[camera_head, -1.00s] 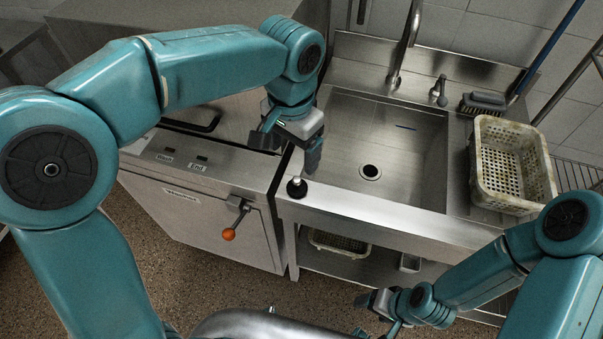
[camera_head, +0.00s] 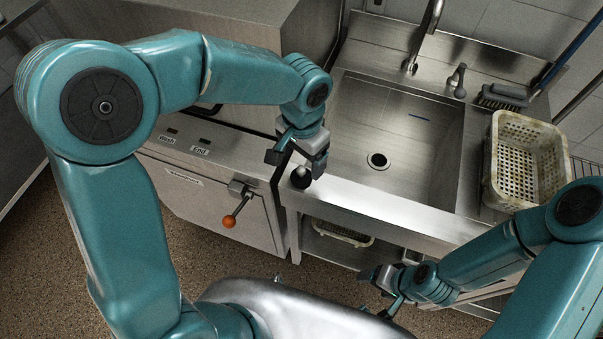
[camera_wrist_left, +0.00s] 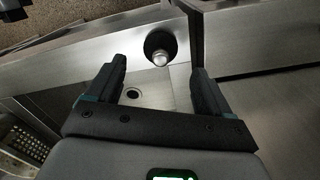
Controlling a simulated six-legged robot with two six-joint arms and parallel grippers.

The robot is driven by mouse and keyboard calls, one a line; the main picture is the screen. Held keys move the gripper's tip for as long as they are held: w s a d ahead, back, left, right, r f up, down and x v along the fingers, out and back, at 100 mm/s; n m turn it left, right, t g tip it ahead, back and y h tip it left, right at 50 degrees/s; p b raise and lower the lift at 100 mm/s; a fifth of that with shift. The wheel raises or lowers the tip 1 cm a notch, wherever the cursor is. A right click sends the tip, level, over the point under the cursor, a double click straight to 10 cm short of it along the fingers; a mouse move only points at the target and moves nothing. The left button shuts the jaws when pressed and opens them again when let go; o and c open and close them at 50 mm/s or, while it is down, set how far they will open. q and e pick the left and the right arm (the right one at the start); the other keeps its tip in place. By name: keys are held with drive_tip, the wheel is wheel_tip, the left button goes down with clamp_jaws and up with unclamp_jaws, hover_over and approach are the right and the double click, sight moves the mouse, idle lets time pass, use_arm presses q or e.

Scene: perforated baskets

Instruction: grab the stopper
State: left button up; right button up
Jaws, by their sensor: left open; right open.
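The stopper (camera_head: 301,177), black with a shiny metal knob, sits on the sink counter's front left corner. My left gripper (camera_head: 296,162) is open just above and behind it, its fingers on either side in the picture. In the left wrist view the stopper (camera_wrist_left: 160,46) lies just beyond the open fingertips (camera_wrist_left: 158,72), centred between them; no contact shows. My right gripper (camera_head: 376,278) is open and empty, low in front of the sink unit, far from the stopper.
The sink basin (camera_head: 400,130) with its drain hole (camera_head: 378,161) is empty. A perforated basket (camera_head: 492,180) stands right of it, near a brush (camera_head: 502,97). The dishwasher's orange-knobbed lever (camera_head: 229,221) is to the left. Another basket (camera_head: 343,233) is on the lower shelf.

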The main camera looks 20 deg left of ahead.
sight(301, 169)
use_arm(q)
drive_tip(key=shift+s+f, duration=0.15)
drive_tip(key=shift+f, duration=2.7)
drive_tip(key=c, duration=1.1)
